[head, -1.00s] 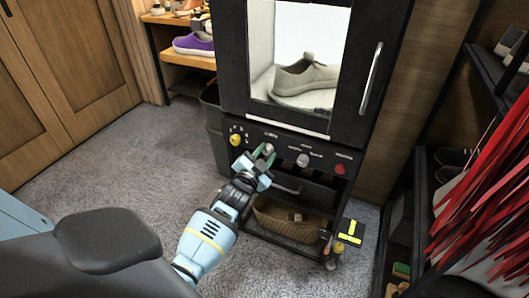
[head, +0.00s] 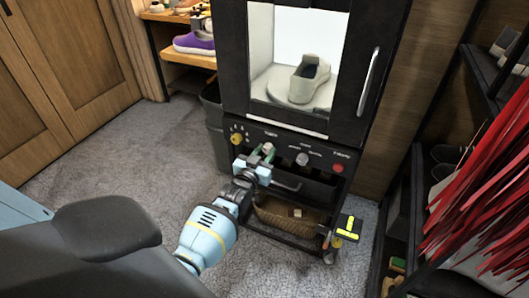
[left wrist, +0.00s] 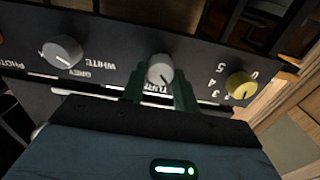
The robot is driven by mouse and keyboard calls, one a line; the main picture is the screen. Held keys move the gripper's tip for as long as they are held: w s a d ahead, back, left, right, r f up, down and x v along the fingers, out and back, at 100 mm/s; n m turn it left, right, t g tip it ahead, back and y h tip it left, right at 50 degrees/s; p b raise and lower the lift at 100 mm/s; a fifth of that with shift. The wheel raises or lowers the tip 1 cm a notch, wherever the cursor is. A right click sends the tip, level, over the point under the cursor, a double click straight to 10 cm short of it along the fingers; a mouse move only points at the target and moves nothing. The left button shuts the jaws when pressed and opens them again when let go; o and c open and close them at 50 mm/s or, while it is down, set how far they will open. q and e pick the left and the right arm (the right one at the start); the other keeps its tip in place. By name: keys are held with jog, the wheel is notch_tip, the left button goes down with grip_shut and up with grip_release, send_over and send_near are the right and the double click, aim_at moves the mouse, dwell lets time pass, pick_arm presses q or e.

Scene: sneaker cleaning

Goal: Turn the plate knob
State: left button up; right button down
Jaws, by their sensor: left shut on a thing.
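The plate knob (left wrist: 160,70) is the grey middle-left knob on the cabinet's black panel; its label, partly covered, seems to begin with "TURN". In the head view the knob (head: 267,147) sits between the yellow knob and another grey knob. My left gripper (head: 264,156) is at it, and its green fingers (left wrist: 160,88) are shut around the knob's sides in the left wrist view. My right gripper is not in view.
A yellow knob (left wrist: 241,85), a grey WHITE/GREY knob (left wrist: 62,52) and a red button (head: 337,168) share the panel. Red strands (head: 480,180) hang at right. Carpet is clear at left.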

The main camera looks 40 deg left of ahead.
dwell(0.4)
pick_arm(q)
jog(key=o, duration=1)
jog(key=shift+s+d, duration=0.1)
jog(key=shift+s, duration=0.5)
jog(key=p+v, duration=0.1)
jog(key=v, duration=0.5)
jog(key=shift+s, duration=0.35)
